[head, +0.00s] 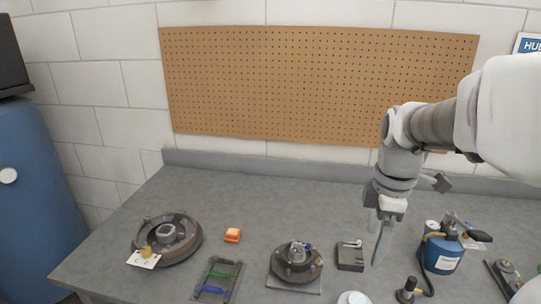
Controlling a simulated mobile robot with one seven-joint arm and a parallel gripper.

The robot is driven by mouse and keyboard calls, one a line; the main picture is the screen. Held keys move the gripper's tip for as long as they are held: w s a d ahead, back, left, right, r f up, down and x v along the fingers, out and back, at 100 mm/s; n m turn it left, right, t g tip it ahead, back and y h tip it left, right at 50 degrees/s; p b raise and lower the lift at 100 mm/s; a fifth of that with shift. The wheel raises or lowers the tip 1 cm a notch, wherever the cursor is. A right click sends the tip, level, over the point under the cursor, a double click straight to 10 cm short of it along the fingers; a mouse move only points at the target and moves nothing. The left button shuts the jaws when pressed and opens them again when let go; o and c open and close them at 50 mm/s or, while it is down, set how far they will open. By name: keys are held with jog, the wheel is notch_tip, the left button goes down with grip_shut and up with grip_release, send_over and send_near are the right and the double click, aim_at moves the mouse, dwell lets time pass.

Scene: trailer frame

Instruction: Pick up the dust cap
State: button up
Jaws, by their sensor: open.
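I cannot single out the dust cap with certainty at this size. A round hub (297,267) with a silver centre piece sits on a flat plate at the middle front of the bench. A larger grey drum (187,249) with a raised metal centre lies at the left. A round white-topped item (352,298) is cut off by the bottom edge. My gripper (378,236) points down over the right half of the bench, with its fingers apart and nothing visible between them. It is to the right of a small dark grey box (350,256).
A blue canister (442,252) with a hose and a black-handled tool (408,291) stand at the right. The back of the bench (270,195) is clear below the pegboard (315,85).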

notch_tip(320, 180, down, 3)
jog(key=d+n, duration=0.1)
jog(key=n, duration=0.1)
jog(key=b, duration=0.3)
send_over(357, 300)
jog(key=shift+g, duration=0.3)
jog(key=f, duration=1.2)
jog(key=shift+d, duration=0.3)
jog(key=f, duration=0.5)
jog(key=shift+a, duration=0.25)
jog(key=shift+s, duration=0.1)
grip_shut()
